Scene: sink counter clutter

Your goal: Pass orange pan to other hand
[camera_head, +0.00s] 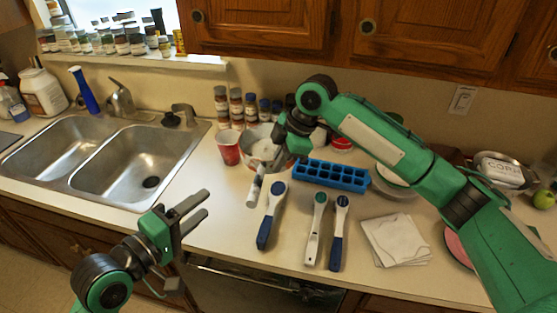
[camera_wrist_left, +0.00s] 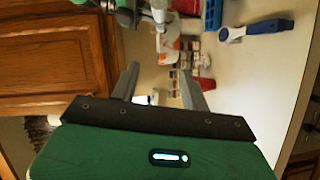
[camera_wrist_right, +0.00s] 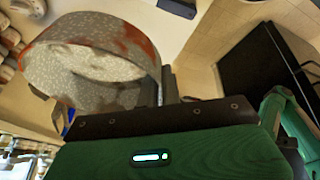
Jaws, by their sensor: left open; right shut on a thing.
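The orange pan (camera_head: 262,149) is held over the counter beside the red cup, in the head view. Its pale handle (camera_head: 256,187) points toward the front of the counter. My right gripper (camera_head: 283,155) is shut on the pan at its right side. In the right wrist view the pan (camera_wrist_right: 95,75) shows a speckled grey surface and an orange-red edge, close to the fingers. My left gripper (camera_head: 206,204) is open and empty, low and left of the handle, apart from the pan. The left wrist view shows its two fingers (camera_wrist_left: 160,80) spread.
A red cup (camera_head: 229,147) stands left of the pan. A blue ice tray (camera_head: 331,175) and several blue-and-white utensils (camera_head: 270,215) lie to the right. The double sink (camera_head: 118,175) is at the left. Spice jars (camera_head: 236,106) line the wall behind.

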